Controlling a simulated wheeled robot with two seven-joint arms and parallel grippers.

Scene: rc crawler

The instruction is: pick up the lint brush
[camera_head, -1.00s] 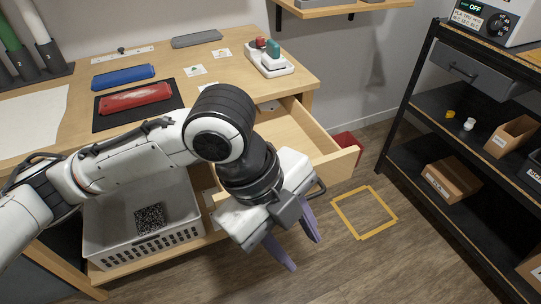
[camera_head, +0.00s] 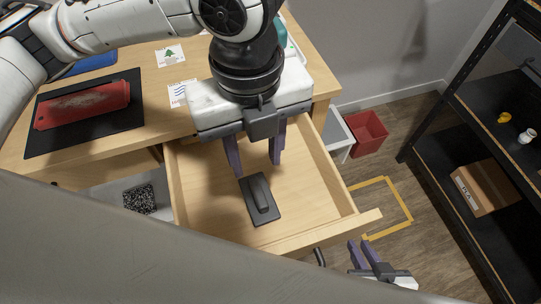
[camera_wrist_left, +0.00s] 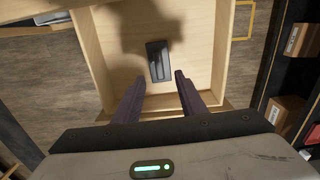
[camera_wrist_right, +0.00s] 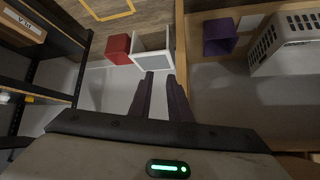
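The lint brush (camera_head: 259,199) is a dark grey flat block with a raised handle. It lies in the open wooden drawer (camera_head: 205,205); it also shows in the left wrist view (camera_wrist_left: 158,61). My left gripper (camera_head: 258,172) is above the drawer, its purple fingers spread and pointing down near the far end of the brush. The left wrist view shows the fingers (camera_wrist_left: 154,85) apart with nothing between them, the brush beyond their tips. My right gripper (camera_head: 359,246) is at the lower right, outside the drawer, fingers apart and empty; its fingers also show in the right wrist view (camera_wrist_right: 159,78).
The drawer walls surround the brush. The desk with a red case (camera_head: 84,105) on a black mat is at the left. A red bin (camera_head: 367,133) stands behind the drawer. A black shelf with a cardboard box (camera_head: 485,188) is at the right. Yellow tape marks the floor.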

